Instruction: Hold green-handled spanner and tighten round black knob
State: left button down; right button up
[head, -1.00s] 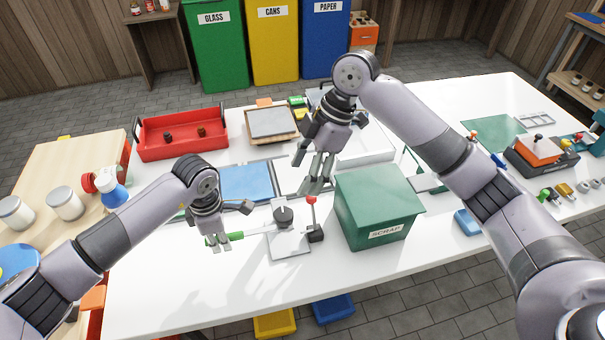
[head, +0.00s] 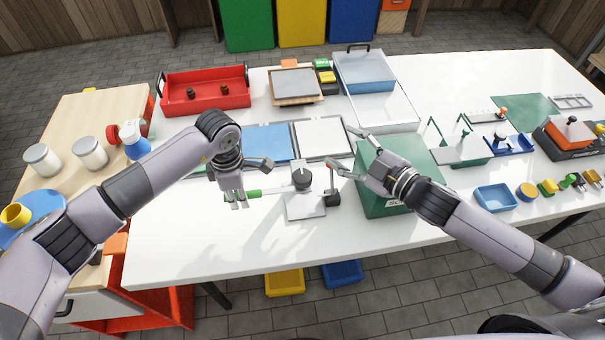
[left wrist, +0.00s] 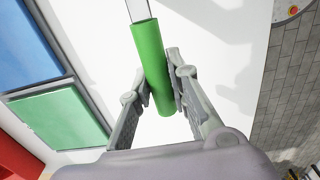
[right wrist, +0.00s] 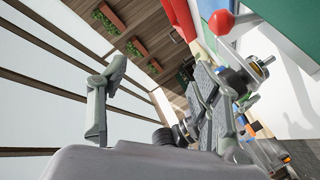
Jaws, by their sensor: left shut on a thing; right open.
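The green-handled spanner (head: 256,193) lies over the white bench, its metal shaft running right towards the round black knob (head: 302,180). The knob stands on a grey metal plate (head: 305,209). My left gripper (head: 238,204) is shut on the green handle; in the left wrist view the handle (left wrist: 152,72) sits between its fingers (left wrist: 162,92). Whether the spanner's jaw touches the knob's post is too small to tell. My right gripper (head: 343,149) is open and empty, its fingers pointing left, above and right of the knob. The right wrist view shows its spread fingers (right wrist: 155,95).
A black-based post (head: 332,196) stands right of the knob; its red ball (right wrist: 221,22) shows in the right wrist view. Blue (head: 267,141) and white (head: 323,138) panels lie behind. The front bench strip is clear.

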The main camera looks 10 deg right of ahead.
aim_at(311, 181)
jog(key=s+a+f+m+y, duration=0.25)
jog(key=s+f+m, duration=0.4)
jog(key=s, duration=0.35)
jog(key=shift+y, duration=0.35)
jog(key=x, duration=1.2)
jog(key=shift+w+d, duration=0.15)
jog(key=shift+d, duration=0.1)
jog(key=shift+c, duration=0.3)
jog(key=c, duration=1.1)
